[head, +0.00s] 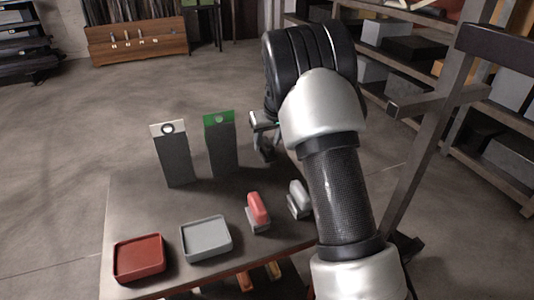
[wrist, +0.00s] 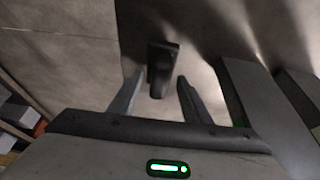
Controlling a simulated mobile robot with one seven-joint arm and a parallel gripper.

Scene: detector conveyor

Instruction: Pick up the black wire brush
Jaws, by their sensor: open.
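The black wire brush (wrist: 162,58) lies on the table in the wrist view, just beyond and between my fingers. My gripper (wrist: 160,80) is open, with one finger to each side of the brush's near end. I see no clear contact; the height gap is hard to judge. In the head view my gripper (head: 262,137) is over the table's far right part, partly behind my arm. There the brush cannot be told apart from the dark fingers.
A red brush (head: 257,209) and a grey brush (head: 298,199) stand nearer on the table (head: 205,199). A red tray (head: 138,258) and a grey tray (head: 206,239) are at front left. A white-topped panel (head: 174,160) and a green-topped panel (head: 221,150) stand left of my gripper.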

